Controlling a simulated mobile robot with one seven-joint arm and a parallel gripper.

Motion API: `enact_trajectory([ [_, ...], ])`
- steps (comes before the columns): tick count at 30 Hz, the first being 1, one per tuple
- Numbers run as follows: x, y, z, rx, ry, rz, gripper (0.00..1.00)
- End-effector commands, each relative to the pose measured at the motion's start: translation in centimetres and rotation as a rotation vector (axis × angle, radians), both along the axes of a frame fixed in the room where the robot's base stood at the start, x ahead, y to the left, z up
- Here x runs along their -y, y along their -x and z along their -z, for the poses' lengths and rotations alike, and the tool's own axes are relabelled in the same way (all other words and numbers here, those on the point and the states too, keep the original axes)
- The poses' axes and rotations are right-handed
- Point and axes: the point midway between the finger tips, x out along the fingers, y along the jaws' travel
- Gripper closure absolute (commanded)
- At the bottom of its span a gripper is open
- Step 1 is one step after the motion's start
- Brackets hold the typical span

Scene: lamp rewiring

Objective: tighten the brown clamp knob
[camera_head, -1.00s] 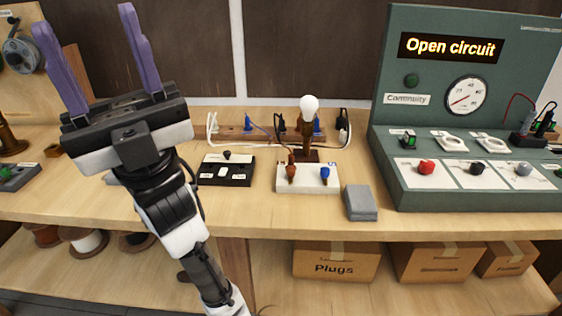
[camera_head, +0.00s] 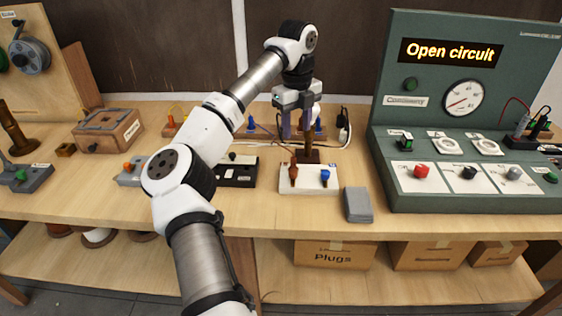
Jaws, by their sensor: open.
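The brown clamp knob (camera_head: 293,173) stands upright on the left of a white block (camera_head: 310,188) on the bench. A blue knob (camera_head: 325,175) stands to its right on the same block. My gripper (camera_head: 297,137) points down, its two purple fingers apart with nothing seen between them. In the picture it is above and slightly behind the brown knob, not touching it. The lamp (camera_head: 308,155) stands behind the block; my gripper hides most of its bulb and part of its stem.
A grey block (camera_head: 357,204) lies right of the white block. A black switch box (camera_head: 237,172) is at left, partly behind my arm. The green test panel (camera_head: 450,195) at right reads "Open circuit". Wires and plugs (camera_head: 343,130) lie behind the lamp. The front bench strip is clear.

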Motion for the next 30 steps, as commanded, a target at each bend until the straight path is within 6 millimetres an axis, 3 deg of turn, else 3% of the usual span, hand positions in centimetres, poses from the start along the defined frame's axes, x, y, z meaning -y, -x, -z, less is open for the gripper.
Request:
enact_trajectory([
  [8, -0.7, 0.0, 2.9, -0.012, -0.030, -0.024, 0.55],
  [21, -0.6, 0.0, 11.6, -0.011, -0.026, -0.022, 0.55],
  [30, -0.6, 0.0, 13.8, -0.008, -0.026, -0.020, 0.55],
])
